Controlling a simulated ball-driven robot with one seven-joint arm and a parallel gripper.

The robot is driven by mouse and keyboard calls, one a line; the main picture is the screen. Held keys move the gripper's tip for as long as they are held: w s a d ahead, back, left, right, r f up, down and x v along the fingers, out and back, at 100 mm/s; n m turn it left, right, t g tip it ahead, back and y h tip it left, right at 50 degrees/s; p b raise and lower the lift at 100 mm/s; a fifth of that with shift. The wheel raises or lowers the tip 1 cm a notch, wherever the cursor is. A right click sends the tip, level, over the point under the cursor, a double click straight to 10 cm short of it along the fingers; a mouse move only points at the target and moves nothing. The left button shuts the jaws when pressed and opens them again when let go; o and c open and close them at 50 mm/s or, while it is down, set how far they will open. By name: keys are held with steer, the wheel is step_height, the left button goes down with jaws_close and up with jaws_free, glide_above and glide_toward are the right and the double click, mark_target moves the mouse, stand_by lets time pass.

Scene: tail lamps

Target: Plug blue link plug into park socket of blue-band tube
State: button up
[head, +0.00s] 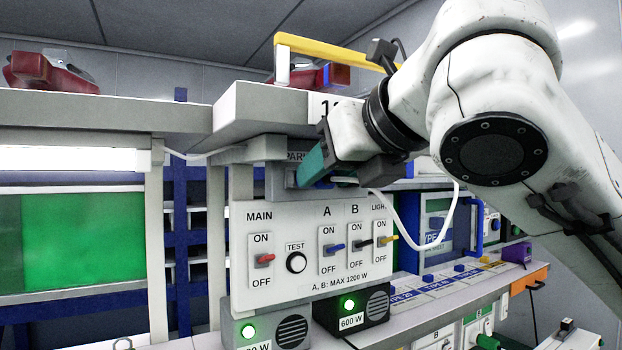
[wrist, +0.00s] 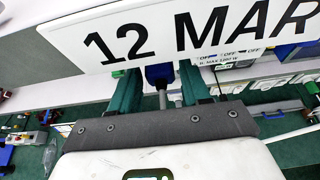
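My gripper (head: 328,173) is up under the shelf edge, in front of the grey PARK housing (head: 283,178), which it partly covers. In the wrist view, the two teal fingers of my gripper (wrist: 162,85) stand apart on either side of a blue plug (wrist: 159,74) with a grey stem. Narrow gaps seem to show beside the plug, so I see no clear grip on it. The plug's upper end is hidden behind the numbered panel. A bit of blue shows between the fingers in the head view. The socket opening and a blue-band tube cannot be made out.
A switch panel (head: 318,270) stands just below my gripper. A white cable (head: 412,240) loops right of it. The shelf edge (head: 262,103) and a "12 MAR" panel (wrist: 190,30) are close above. Lit 600 W boxes (head: 350,308) sit beneath the panel.

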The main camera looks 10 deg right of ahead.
steer(key=shift+o, duration=1.3)
steer(key=b+v, duration=0.2)
steer(key=v, duration=0.8)
steer(key=shift+s+r, duration=0.2)
steer(key=shift+s, duration=0.15)
